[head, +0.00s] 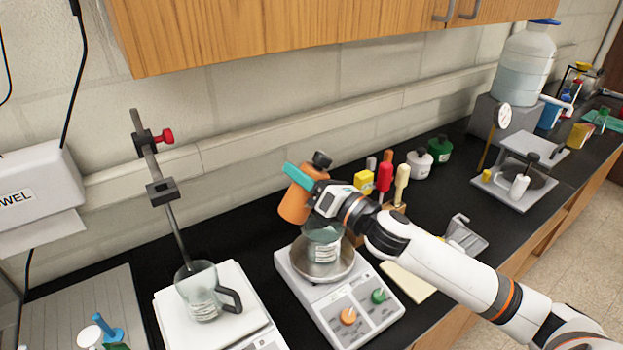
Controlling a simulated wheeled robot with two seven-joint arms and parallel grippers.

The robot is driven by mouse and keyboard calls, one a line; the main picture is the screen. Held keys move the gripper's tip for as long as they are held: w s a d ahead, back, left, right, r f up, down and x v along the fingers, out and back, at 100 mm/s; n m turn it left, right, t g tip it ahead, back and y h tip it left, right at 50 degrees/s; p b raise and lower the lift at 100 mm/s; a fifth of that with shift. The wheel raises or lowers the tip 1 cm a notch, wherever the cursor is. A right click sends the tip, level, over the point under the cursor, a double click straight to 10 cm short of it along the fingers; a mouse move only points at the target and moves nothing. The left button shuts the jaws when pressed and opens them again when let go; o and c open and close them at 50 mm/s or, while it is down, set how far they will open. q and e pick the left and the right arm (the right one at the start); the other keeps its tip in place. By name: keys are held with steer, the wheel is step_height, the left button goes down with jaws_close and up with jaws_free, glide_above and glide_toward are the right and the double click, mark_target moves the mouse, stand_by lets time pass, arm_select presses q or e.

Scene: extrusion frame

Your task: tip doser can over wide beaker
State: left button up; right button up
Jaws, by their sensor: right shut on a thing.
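The orange doser can (295,204) has a dark cap and leans, with its cap end up and to the right. My right gripper (311,187) is shut on it, and a teal piece lies across the can's upper side. The can is in the air, above and slightly left of a clear, labelled wide beaker (323,250). That beaker stands upright on the round metal pan of a balance (345,308). The gripper hides part of the can and of the beaker's upper area. No pouring stream shows. My left gripper is out of view.
A glass jug with a dark handle (202,291) stands on a white plate at left, below a clamp stand (166,190). Red, yellow and cream-handled tools (384,177) stand behind my right wrist. A wooden cabinet (280,30) hangs above.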

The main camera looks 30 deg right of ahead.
mark_target(297, 194)
steer(key=f+m+b, duration=0.1)
steer(key=m+b, duration=0.1)
steer(key=a+f+m+t+h+b, duration=0.1)
steer(key=m+b, duration=0.1)
steer(key=m, duration=0.1)
steer(key=f+m+h+b, duration=0.1)
steer(key=m+b, duration=0.1)
steer(key=m, duration=0.1)
steer(key=shift+s+a+f+t, duration=0.15)
steer(key=shift+a+f+t, duration=0.25)
steer(key=shift+f+m+t+h+b, duration=0.3)
steer(key=shift+f+m+h, duration=0.15)
steer(key=shift+m, duration=0.65)
step_height(297, 194, down, 2)
steer(key=m+h+b, duration=0.1)
steer(key=m+h, duration=0.1)
steer(key=m, duration=0.3)
steer(key=shift+m, duration=0.4)
steer(key=shift+r+m+h, duration=0.2)
steer(key=shift+m+h, duration=0.35)
steer(key=shift+m, duration=0.35)
steer(key=m, duration=0.1)
steer(key=m+h+p, duration=0.1)
steer(key=m, duration=0.1)
steer(key=shift+d+f, duration=0.1)
steer(key=shift+d, duration=0.15)
steer(key=shift+d+m, duration=0.1)
steer(key=shift+m, duration=0.3)
steer(key=shift+f, duration=0.1)
